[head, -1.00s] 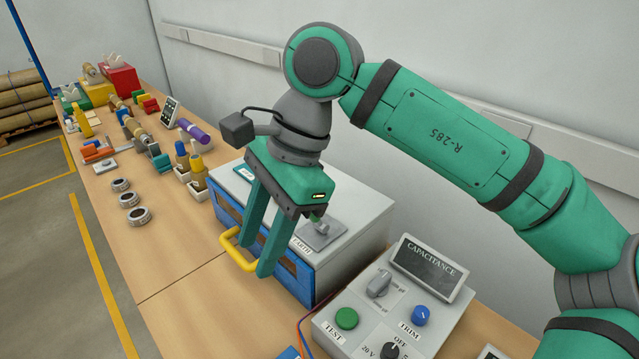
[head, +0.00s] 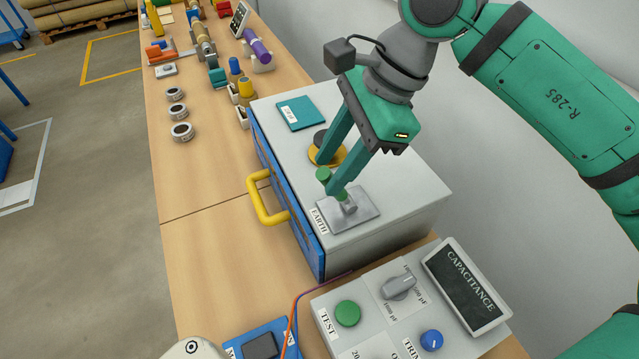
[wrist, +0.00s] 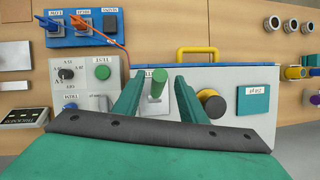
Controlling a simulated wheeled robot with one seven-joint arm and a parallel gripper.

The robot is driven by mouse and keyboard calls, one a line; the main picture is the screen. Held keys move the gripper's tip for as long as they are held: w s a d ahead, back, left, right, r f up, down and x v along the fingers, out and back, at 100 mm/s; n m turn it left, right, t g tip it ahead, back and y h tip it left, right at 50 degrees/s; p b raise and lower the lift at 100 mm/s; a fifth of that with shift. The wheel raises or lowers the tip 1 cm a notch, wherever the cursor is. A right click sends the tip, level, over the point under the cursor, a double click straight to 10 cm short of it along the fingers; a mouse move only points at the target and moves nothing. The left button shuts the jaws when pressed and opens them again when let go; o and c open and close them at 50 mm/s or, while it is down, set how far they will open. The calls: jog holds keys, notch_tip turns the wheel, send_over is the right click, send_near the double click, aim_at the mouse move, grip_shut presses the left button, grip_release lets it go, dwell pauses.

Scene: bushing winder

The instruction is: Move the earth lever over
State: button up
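The earth lever (head: 324,173) has a green grip on a short grey shaft. It rises from a grey plate (head: 368,203) beside the EARTH label, on top of the grey cabinet (head: 410,190), and its grip leans towards the cabinet's blue front. My gripper (head: 330,178) is open, its two teal fingers pointing down on either side of the green grip. In the wrist view the lever (wrist: 158,80) stands between the spread fingers of my gripper (wrist: 156,78), with a gap visible on both sides. Part of the shaft's base is hidden there.
A yellow disc with a dark knob (head: 326,152) sits close beside the far finger. A teal plate (head: 300,113) lies farther back on the cabinet. A yellow handle (head: 262,200) sticks out in front. The capacitance box (head: 400,310) stands nearby on the bench.

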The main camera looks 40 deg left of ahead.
jog(key=x, duration=0.6)
jog(key=shift+s+a+f, duration=0.1)
jog(key=shift+s+f, duration=0.1)
jog(key=shift+f, duration=0.1)
jog(key=shift+c, duration=0.7)
grip_shut()
